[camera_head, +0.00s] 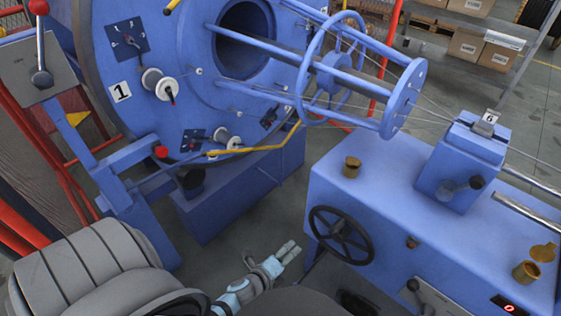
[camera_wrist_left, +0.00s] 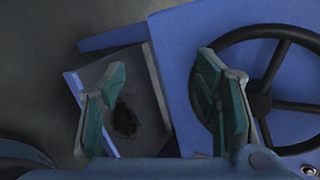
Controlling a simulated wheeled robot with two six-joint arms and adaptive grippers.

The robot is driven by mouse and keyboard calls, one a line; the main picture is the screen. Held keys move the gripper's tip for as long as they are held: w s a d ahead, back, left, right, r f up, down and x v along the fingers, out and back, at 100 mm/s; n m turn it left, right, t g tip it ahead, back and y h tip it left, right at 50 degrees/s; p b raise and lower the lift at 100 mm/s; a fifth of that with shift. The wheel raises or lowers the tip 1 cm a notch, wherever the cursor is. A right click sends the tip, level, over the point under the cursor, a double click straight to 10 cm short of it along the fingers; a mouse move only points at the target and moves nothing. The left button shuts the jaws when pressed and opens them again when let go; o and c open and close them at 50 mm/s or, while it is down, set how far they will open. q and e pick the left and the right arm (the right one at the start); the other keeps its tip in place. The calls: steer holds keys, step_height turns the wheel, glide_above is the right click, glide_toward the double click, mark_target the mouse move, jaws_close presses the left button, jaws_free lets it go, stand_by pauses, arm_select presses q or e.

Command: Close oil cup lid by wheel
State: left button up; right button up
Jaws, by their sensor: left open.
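A black handwheel (camera_head: 341,235) is on the front side of the blue cabinet; part of it also shows at the right of the left wrist view (camera_wrist_left: 262,100). A small brass oil cup (camera_head: 352,167) stands on the cabinet top just behind the wheel; I cannot tell its lid's state. Another brass cup (camera_head: 525,270) is at the right front, with its lid (camera_head: 543,252) swung open. My left gripper (camera_head: 288,251) is open and empty, left of and below the wheel, apart from it. Its spread fingers show in the left wrist view (camera_wrist_left: 168,78). My right gripper is not in view.
The blue cabinet (camera_head: 400,205) fills the right side. A blue block marked 6 (camera_head: 463,165) and steel rods (camera_head: 525,205) stand on it. The blue strander drum (camera_head: 160,95) is at the left, with a yellow lever (camera_head: 255,152). Bare floor lies between drum and cabinet.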

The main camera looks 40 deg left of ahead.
arm_select(q)
steer(key=shift+s+a+f+n+g, duration=0.1)
steer(key=shift+s+f+n+g, duration=0.1)
steer(key=shift+s+f+n, duration=0.4)
steer(key=shift+s+a+f+n+g, duration=0.1)
steer(key=shift+s+f+n+g, duration=0.15)
steer(key=shift+f, duration=0.55)
